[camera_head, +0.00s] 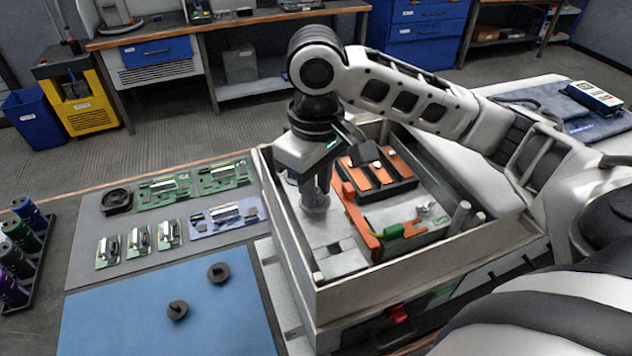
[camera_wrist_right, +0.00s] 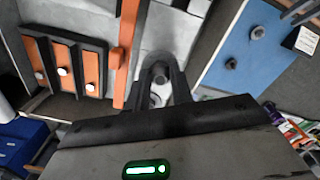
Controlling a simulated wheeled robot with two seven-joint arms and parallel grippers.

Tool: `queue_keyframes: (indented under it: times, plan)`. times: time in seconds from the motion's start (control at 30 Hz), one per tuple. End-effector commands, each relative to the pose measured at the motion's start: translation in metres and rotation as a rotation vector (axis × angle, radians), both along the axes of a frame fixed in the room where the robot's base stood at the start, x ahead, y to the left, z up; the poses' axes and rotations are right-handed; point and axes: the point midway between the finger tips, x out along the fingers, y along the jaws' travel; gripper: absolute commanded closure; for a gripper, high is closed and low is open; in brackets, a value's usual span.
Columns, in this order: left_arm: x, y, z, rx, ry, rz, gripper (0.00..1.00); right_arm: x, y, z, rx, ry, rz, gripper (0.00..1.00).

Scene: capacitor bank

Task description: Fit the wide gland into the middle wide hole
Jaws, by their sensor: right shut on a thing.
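My right gripper (camera_head: 316,203) points down inside the open-topped box (camera_head: 290,235), over its grey left part. In the right wrist view its fingers (camera_wrist_right: 161,82) are shut on a small dark grey piece, apparently the wide gland (camera_wrist_right: 160,74). The grey panel (camera_wrist_right: 170,32) lies below the fingertips. The middle wide hole cannot be made out; the gripper covers part of that area. I cannot tell whether the gland touches the panel. My left gripper is not in view.
Two dark round pieces (camera_head: 218,272) (camera_head: 177,310) lie on the blue mat (camera_head: 110,310). Inside the box are an orange bar (camera_head: 357,215), an orange-topped block (camera_head: 385,185) and a green connector (camera_head: 393,231). The box walls stand close around the gripper. Circuit boards (camera_head: 225,217) lie left.

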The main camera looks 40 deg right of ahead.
Motion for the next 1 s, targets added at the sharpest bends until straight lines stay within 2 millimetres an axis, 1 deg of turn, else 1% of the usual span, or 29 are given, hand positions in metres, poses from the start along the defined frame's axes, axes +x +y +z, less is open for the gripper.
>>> queue_keyframes:
  times: [1.0]
  plan:
    - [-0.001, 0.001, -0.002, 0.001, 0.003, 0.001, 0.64, 0.0, 0.0, -0.015, 0.0, 0.0, 0.0, 0.99]
